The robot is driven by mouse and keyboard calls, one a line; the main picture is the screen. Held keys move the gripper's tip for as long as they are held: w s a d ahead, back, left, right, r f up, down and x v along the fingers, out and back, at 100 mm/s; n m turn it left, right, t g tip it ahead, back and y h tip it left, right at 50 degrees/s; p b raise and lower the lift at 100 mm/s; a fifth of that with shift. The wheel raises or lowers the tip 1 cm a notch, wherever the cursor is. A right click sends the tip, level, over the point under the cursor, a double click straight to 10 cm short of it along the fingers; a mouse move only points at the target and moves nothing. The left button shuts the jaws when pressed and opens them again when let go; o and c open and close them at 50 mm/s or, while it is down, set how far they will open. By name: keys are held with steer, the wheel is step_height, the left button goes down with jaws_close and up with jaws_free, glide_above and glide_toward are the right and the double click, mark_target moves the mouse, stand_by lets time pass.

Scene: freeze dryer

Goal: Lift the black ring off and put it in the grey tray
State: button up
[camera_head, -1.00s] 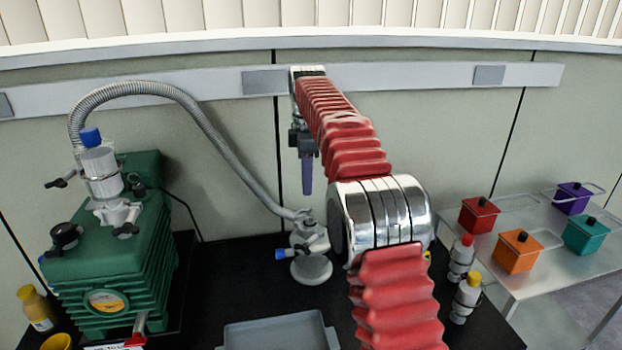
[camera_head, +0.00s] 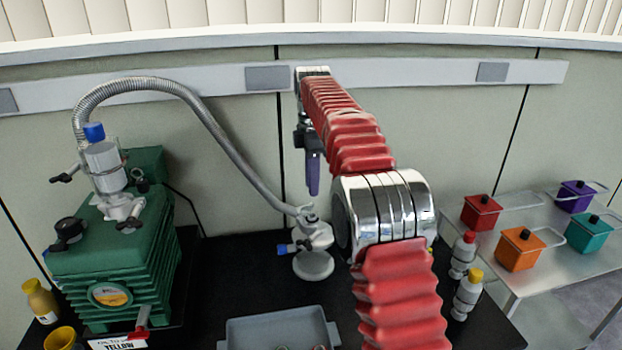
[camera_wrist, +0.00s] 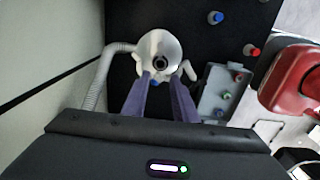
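The black ring (camera_wrist: 161,62) shows in the wrist view as a small dark circle on top of the pale grey flange fitting (camera_wrist: 158,42). In the head view the fitting (camera_head: 312,238) stands on the black bench with the grey hose joined to it; the ring is too small to make out there. My gripper (camera_head: 313,190) points down just above the fitting, apart from it. In the wrist view my gripper (camera_wrist: 162,82) has its two purple fingers apart, nothing between them, with the ring beyond the tips. The grey tray (camera_head: 240,327) sits at the bench front, partly cut off.
A green pump (camera_head: 120,250) stands on the left, with the grey hose (camera_head: 215,130) arching from it to the fitting. Small round parts lie in the tray. Red-capped (camera_head: 463,255) and yellow-capped (camera_head: 467,295) bottles stand right. A side table holds coloured boxes.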

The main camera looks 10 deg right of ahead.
glide_above(312, 215)
steer(key=shift+f, duration=3)
steer(key=shift+s+f, duration=0.1)
steer(key=shift+f, duration=1.4)
steer(key=shift+r, duration=0.1)
steer(key=shift+c, duration=0.5)
steer(key=c, duration=0.4)
steer(key=shift+r, duration=2.1)
steer(key=shift+c, duration=0.2)
steer(key=shift+r, duration=0.3)
